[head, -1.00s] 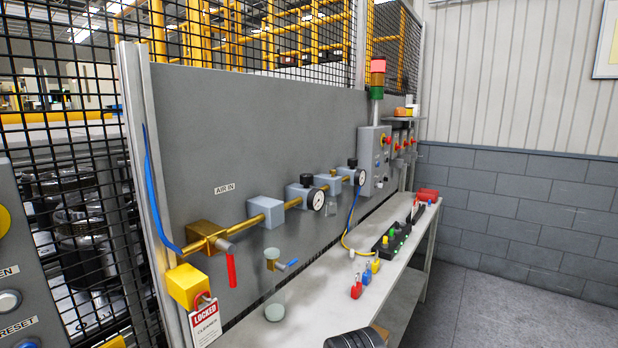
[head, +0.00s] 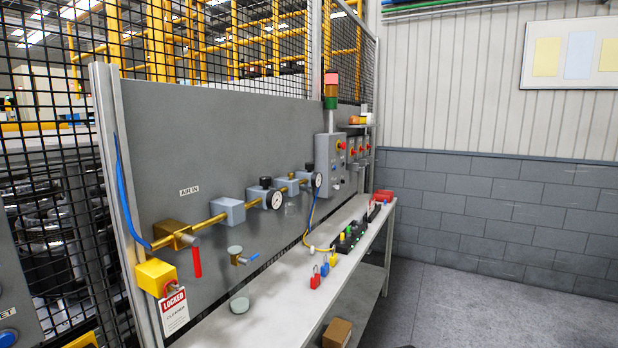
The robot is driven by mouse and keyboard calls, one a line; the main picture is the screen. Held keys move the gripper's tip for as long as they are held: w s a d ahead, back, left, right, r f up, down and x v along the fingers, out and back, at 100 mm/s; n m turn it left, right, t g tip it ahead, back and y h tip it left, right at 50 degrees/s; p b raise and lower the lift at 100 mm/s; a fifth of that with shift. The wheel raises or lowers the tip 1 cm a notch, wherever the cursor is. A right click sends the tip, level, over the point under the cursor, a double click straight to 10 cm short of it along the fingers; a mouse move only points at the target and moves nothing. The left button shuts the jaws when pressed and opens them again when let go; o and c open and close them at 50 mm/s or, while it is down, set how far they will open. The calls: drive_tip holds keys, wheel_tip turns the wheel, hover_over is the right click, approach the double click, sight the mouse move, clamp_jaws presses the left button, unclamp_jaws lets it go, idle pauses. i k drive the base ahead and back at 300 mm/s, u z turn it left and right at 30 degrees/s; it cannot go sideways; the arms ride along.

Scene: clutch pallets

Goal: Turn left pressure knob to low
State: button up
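The left pressure knob (head: 265,182) is a small black cap on top of a grey regulator block, with a round white-faced gauge (head: 277,200) on its front. It sits on the brass air pipe on the grey panel (head: 165,110). A second black knob (head: 309,167) with its own gauge (head: 317,180) is farther right along the pipe. The knob's setting and the gauge needles are too small to read. My gripper is not in view.
A white bench (head: 270,305) runs below the panel, carrying padlocks (head: 315,278) and a black block with coloured buttons (head: 350,236). A red-handled valve (head: 196,262) and a locked tag (head: 173,310) are at the left. A cardboard box (head: 337,333) lies below. Floor (head: 480,290) at right is clear.

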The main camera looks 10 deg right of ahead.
sight(265, 182)
drive_tip(key=z, duration=1.05)
drive_tip(key=i, duration=2.35)
drive_tip(key=u, duration=3.45)
